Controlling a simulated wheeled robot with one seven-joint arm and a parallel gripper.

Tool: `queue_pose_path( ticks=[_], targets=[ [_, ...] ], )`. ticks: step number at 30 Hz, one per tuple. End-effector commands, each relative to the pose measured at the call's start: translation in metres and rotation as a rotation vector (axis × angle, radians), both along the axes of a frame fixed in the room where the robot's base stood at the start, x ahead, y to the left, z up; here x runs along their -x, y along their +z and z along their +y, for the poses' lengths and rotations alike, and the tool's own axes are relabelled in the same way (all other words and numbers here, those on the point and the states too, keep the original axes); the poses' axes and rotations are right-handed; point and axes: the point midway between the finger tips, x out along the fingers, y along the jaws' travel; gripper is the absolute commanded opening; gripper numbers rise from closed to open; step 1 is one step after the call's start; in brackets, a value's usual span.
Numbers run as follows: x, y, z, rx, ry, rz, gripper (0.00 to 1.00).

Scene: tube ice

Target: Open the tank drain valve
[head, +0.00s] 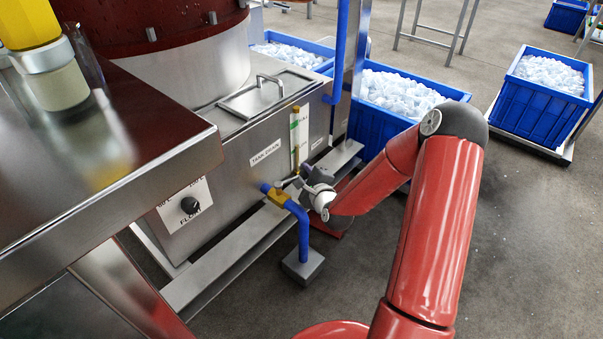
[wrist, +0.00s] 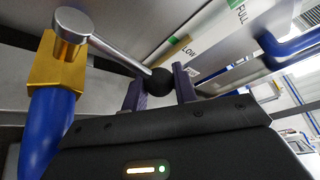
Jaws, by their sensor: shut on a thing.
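The tank drain valve has a brass body (wrist: 58,68) on a blue pipe (head: 303,230) below the "TANK DRAIN" label (head: 265,152) on the steel tank. Its silver lever (wrist: 115,50) runs from the brass body to a black ball knob (wrist: 158,81) in the wrist view. My gripper (wrist: 160,88) is shut on the black knob, one finger on each side of it. In the head view my gripper (head: 296,183) is beside the valve, small and partly hidden by my wrist. The lever is hard to make out there.
A level gauge (head: 299,136) marked FULL and LOW stands on the tank near my gripper. A blue upright pipe (head: 340,50) and a blue crate of ice (head: 372,122) are close behind. A steel counter (head: 160,125) is at left. Floor at lower right is clear.

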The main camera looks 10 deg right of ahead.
Motion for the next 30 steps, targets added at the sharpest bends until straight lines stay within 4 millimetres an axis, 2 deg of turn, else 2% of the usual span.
queue_pose_path(
  ticks=[12, 26, 27, 30],
  targets=[
    [0.016, -0.001, -0.002, 0.000, -0.176, 0.002, 0.00],
    [0.017, -0.001, -0.003, -0.001, -0.195, 0.001, 0.00],
    [0.017, -0.001, -0.003, -0.001, -0.195, 0.001, 0.29],
    [0.017, -0.001, -0.003, -0.001, -0.195, 0.001, 0.42]
  ],
)
